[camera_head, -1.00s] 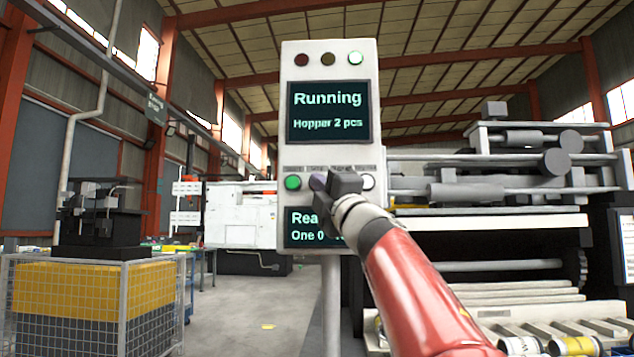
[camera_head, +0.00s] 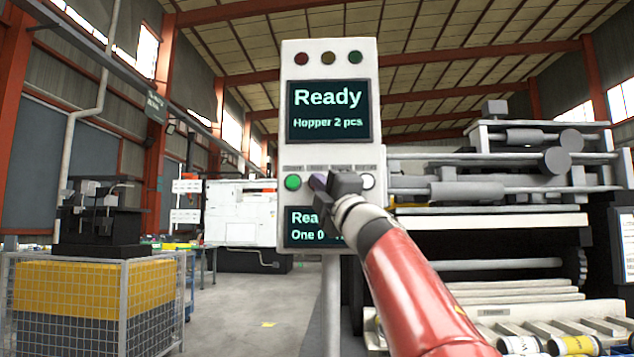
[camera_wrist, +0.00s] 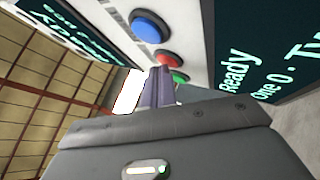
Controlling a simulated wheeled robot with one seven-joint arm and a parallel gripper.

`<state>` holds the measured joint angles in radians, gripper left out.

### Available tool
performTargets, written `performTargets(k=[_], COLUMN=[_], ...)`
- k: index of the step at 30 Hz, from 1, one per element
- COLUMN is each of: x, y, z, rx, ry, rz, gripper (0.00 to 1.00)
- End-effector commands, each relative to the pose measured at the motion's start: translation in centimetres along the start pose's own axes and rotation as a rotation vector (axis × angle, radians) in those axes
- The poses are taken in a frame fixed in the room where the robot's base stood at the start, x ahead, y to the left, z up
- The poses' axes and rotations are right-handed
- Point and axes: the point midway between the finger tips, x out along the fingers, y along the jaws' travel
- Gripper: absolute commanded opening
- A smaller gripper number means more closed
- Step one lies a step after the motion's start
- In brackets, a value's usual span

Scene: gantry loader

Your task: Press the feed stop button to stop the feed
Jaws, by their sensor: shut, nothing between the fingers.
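The white control panel (camera_head: 330,55) stands upright in front of me. Its upper screen (camera_head: 328,112) reads "Ready" and "Hopper 2 pcs". A button row has a green button (camera_head: 292,182) at left and a white one (camera_head: 368,180) at right; my gripper hides the middle. The wrist view shows a blue button (camera_wrist: 150,26), a red button (camera_wrist: 169,61) and part of a green button (camera_wrist: 180,78). My gripper (camera_head: 318,181) is shut and empty, its tips at the red button (camera_wrist: 160,70). I cannot tell whether they touch it.
A lower screen (camera_head: 300,225) is partly covered by my arm. Three unlit-looking lamps top the panel, including a green lamp (camera_head: 355,58). A roller machine (camera_head: 500,222) stands close at right. A wire cage (camera_head: 125,300) is at left, with open floor between.

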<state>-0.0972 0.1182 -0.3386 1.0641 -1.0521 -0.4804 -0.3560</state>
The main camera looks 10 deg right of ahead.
Motion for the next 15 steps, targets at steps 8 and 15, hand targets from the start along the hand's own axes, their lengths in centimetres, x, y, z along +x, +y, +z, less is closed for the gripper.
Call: performTargets(k=[8, 15], x=[0.06, -0.34], y=[-0.09, 0.21], z=[0.06, -0.21], rx=[0.0, 0.0], ry=[-0.001, 0.0], rz=[-0.001, 0.001], gripper=[0.0, 0.0])
